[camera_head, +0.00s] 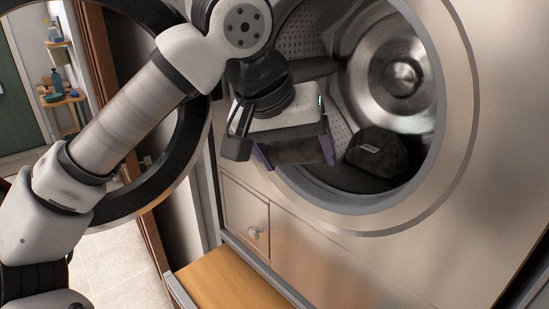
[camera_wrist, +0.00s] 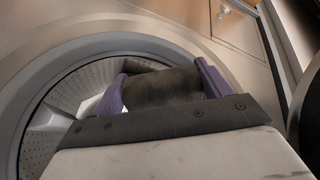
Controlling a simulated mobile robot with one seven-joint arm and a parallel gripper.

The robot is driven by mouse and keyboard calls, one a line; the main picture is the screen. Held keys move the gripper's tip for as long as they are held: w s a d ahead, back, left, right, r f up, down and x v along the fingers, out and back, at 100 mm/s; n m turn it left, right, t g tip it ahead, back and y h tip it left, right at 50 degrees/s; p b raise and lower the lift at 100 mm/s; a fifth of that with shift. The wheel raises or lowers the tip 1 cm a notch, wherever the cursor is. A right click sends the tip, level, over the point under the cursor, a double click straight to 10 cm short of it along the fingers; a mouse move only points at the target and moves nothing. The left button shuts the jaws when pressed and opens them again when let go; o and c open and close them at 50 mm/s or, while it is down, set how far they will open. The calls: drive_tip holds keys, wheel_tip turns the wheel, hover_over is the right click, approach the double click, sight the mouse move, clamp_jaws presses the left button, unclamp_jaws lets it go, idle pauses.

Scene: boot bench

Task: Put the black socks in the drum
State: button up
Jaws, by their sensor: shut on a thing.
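My gripper (camera_head: 295,156) is at the lower left of the round drum opening, its two purple fingers shut on a dark rolled ribbed cloth, which I take as the black socks (camera_head: 297,149). In the wrist view the socks (camera_wrist: 165,88) span the space between the fingers (camera_wrist: 160,90). The drum (camera_head: 345,65) is open, with a perforated metal wall and a shiny round back. The perforated drum wall (camera_wrist: 38,150) also shows behind the gripper in the wrist view. The socks' far side is hidden.
A black knitted item with a pale label (camera_head: 378,153) lies in the drum bottom, right of my gripper. The round door (camera_head: 190,165) stands open at left, behind my arm. Below are a small knobbed hatch (camera_head: 243,215) and a wooden surface (camera_head: 225,280).

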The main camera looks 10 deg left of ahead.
drive_tip(key=w+d+f, duration=0.1)
drive_tip(key=w+d, duration=0.2)
drive_tip(key=w, duration=0.1)
drive_tip(key=w+d+f, duration=0.2)
drive_tip(key=w+d, duration=0.1)
drive_tip(key=w, duration=0.2)
drive_tip(key=w+d+f, duration=0.2)
drive_tip(key=w+d, duration=0.2)
drive_tip(key=shift+w+f, duration=0.2)
drive_tip(key=shift+w, duration=0.15)
drive_tip(key=o, duration=1)
drive_tip(key=shift+a, duration=0.1)
drive_tip(key=s+a+r+b, duration=0.1)
drive_tip(key=s+a, duration=0.1)
drive_tip(key=s, duration=0.2)
drive_tip(key=s+a+r+b, duration=0.1)
drive_tip(key=s+a+r, duration=0.1)
drive_tip(key=s+a, duration=0.1)
drive_tip(key=s+a+r+b, duration=0.1)
drive_tip(key=s+a+b, duration=0.1)
drive_tip(key=s+a, duration=0.1)
drive_tip(key=shift+s+a+r, duration=0.1)
drive_tip(key=shift+s+r, duration=0.05)
drive_tip(key=shift+s, duration=0.3)
drive_tip(key=shift+s+a+r, duration=0.1)
drive_tip(key=shift+s, duration=0.35)
drive_tip(key=shift+f, duration=0.1)
